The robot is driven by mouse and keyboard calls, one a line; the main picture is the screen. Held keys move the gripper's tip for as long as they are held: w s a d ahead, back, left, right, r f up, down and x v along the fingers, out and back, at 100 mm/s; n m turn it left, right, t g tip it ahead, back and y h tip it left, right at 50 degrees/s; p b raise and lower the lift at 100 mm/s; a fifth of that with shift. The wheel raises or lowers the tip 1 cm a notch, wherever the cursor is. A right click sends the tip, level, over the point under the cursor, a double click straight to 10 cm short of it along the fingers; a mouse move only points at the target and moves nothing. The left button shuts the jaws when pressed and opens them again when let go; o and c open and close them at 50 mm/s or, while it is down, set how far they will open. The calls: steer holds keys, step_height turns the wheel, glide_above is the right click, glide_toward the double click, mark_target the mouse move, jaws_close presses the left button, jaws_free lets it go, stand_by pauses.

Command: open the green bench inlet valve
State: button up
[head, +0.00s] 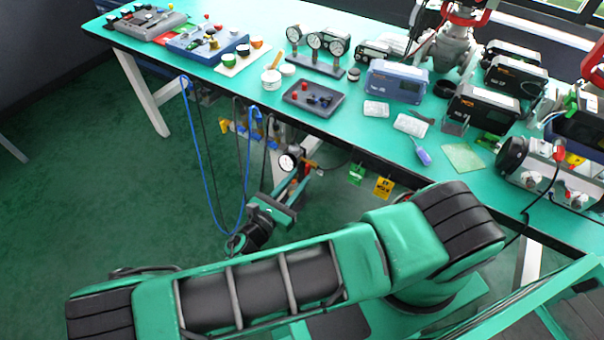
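My gripper (292,188) reaches up from the lower left to the pipework under the front edge of the teal bench (225,90). Its fingers are small and partly hidden among the fittings, so I cannot tell whether they are open or shut. A round white gauge (288,161) sits just above the fingertips. A fitting with red and orange parts (308,167) is just right of them. I cannot make out a green valve handle for certain; it may be hidden by my gripper. A green tag (356,174) hangs to the right.
A yellow tag (383,187) hangs beside the green one. Blue hose (197,150) and dark cables loop below the bench, left of my gripper. Gauges on a stand (315,42), a dark tray (313,98) and several instruments crowd the bench top. Floor at left is clear.

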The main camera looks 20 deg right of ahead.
mark_target(308, 169)
steer(key=shift+x, duration=1.45)
jaws_close()
steer(key=shift+m, duration=0.3)
steer(key=m, duration=1.2)
steer(key=shift+f, duration=0.1)
steer(key=m, duration=0.5)
steer(key=shift+s+f, duration=0.1)
steer(key=shift+f, duration=0.05)
steer(key=shift+m, duration=0.3)
